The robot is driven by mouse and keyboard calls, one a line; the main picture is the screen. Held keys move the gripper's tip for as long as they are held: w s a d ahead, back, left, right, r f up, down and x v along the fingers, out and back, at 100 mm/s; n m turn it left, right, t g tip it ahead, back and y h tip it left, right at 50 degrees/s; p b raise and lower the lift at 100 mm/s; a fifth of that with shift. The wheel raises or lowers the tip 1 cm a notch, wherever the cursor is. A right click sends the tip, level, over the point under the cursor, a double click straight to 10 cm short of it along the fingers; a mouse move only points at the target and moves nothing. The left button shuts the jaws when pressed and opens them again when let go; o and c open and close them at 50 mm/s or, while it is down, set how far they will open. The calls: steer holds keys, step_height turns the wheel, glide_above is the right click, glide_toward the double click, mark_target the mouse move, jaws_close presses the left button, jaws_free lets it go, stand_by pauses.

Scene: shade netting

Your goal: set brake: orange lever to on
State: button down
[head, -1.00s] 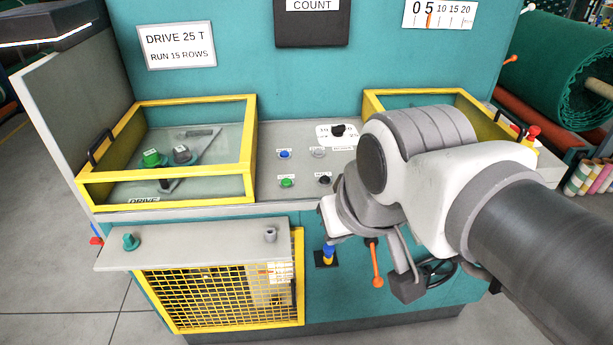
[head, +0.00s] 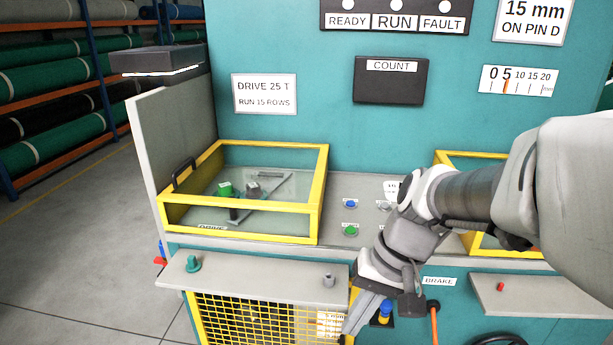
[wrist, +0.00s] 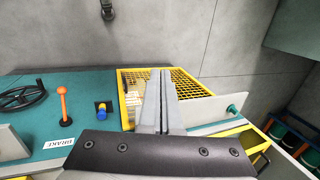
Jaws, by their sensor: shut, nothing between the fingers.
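The orange lever (head: 434,322) hangs down from its dark mount on the teal front, below the BRAKE label (head: 439,282). Its lower end is cut off by the bottom edge of the head view. In the wrist view the whole orange lever (wrist: 63,105) shows at the left, its knob pointing away from the upside-down BRAKE label (wrist: 58,143). No on or off mark is readable. My gripper (head: 352,322) is shut and empty, left of the lever and apart from it. Its fingers (wrist: 160,75) lie over the yellow mesh guard in the wrist view.
A blue knob (head: 385,312) with a yellow collar sits between my gripper and the lever. The yellow mesh guard (head: 240,316) and a grey shelf (head: 250,276) with a green knob (head: 193,263) are at left. A handwheel (wrist: 22,98) and another shelf (head: 530,300) lie beyond the lever.

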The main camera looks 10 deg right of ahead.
steer(key=w+d+f+m+g+y+b, duration=0.1)
steer(key=w+f+m+y+b, duration=0.25)
steer(key=f, duration=0.35)
steer(key=w+d+f+m+g+y+b, duration=0.1)
steer(key=w+f+m+y+b, duration=0.15)
steer(key=w+f+y, duration=0.4)
steer(key=m+t+h+b, duration=1.3)
steer(key=m+t+h, duration=0.5)
steer(key=m+t, duration=1.1)
glide_toward(434, 333)
step_height(434, 333, down, 7)
steer(key=m+g, duration=0.1)
steer(key=shift+a+f, duration=0.15)
steer(key=shift+a, duration=0.2)
steer(key=b+x, duration=0.2)
steer(key=x, duration=0.8)
steer(key=shift+s+a+r+b, duration=0.1)
steer(key=shift+s+r, duration=0.2)
steer(key=shift+s, duration=0.3)
steer(key=shift+s+r+b, duration=0.15)
steer(key=shift+s+r, duration=0.2)
steer(key=shift+s, duration=0.2)
steer(key=shift+s+r+b, duration=0.1)
steer(key=shift+s+r, duration=0.2)
steer(key=shift+s, duration=0.3)
